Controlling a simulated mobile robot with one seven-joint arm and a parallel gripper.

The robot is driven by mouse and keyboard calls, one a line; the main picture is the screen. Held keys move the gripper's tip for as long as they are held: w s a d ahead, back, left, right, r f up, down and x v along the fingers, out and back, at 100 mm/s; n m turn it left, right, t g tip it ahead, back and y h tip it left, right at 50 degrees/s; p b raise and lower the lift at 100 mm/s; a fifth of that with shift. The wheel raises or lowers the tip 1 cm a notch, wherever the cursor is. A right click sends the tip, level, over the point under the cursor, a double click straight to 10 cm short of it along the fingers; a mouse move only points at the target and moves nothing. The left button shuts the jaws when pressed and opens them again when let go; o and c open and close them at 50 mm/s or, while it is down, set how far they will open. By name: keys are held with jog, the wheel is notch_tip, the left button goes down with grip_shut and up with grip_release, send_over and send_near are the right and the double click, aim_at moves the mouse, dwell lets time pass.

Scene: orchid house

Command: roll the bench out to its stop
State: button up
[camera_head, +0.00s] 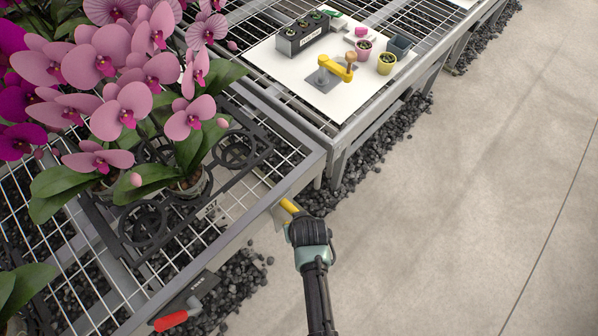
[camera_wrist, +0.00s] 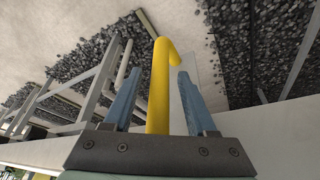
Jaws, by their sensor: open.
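The bench (camera_head: 312,166) is a grey metal frame with a wire mesh top, at the left of the head view, with potted orchids on it. A yellow handle (camera_head: 289,206) shows at its aisle-side edge. My gripper (camera_head: 292,217) is at this handle, over the aisle side. In the wrist view the yellow handle (camera_wrist: 160,90) is a bent bar lying between the two blue fingers of my gripper (camera_wrist: 160,76). The fingers are apart, with a visible gap on the right side; contact on the left cannot be told. The bench's wheels or rails are hidden.
Pink orchids (camera_head: 125,108) crowd the bench top. A second bench behind carries a white board (camera_head: 284,72) with pots and a yellow lever (camera_head: 337,68). A red-handled item (camera_head: 172,320) is at the lower left. The concrete aisle (camera_head: 450,200) on the right is clear.

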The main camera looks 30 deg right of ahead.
jog(key=shift+f, duration=0.1)
jog(key=shift+c, duration=0.4)
grip_shut()
dwell(1.1)
